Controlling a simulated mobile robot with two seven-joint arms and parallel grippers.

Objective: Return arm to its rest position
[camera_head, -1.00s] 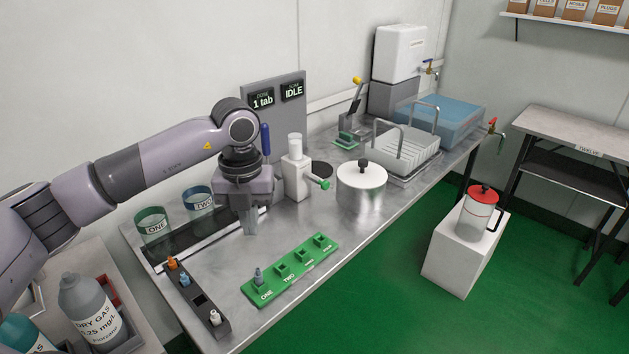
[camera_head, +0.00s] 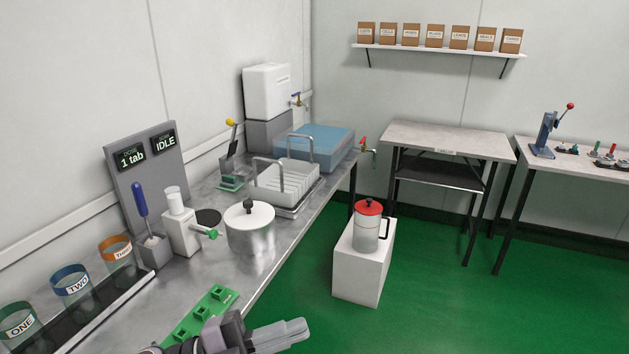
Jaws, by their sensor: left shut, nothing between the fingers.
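My left gripper (camera_head: 298,330) shows at the bottom centre of the head view, pointing right. Its fingers are together with nothing between them. Only the gripper and wrist part show; the rest of the arm is below the picture edge. In the picture it covers the near end of the green numbered rack (camera_head: 198,318) on the metal bench. I cannot tell its height over the bench. My right gripper is not in view.
On the metal bench (camera_head: 284,243) stand a lidded steel pot (camera_head: 250,232), a white dispenser (camera_head: 180,230), labelled glass jars (camera_head: 73,287) and a plate rack (camera_head: 285,188). A white pedestal (camera_head: 360,272) holds a red-lidded jug (camera_head: 367,230). Green floor (camera_head: 450,300) is free to the right.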

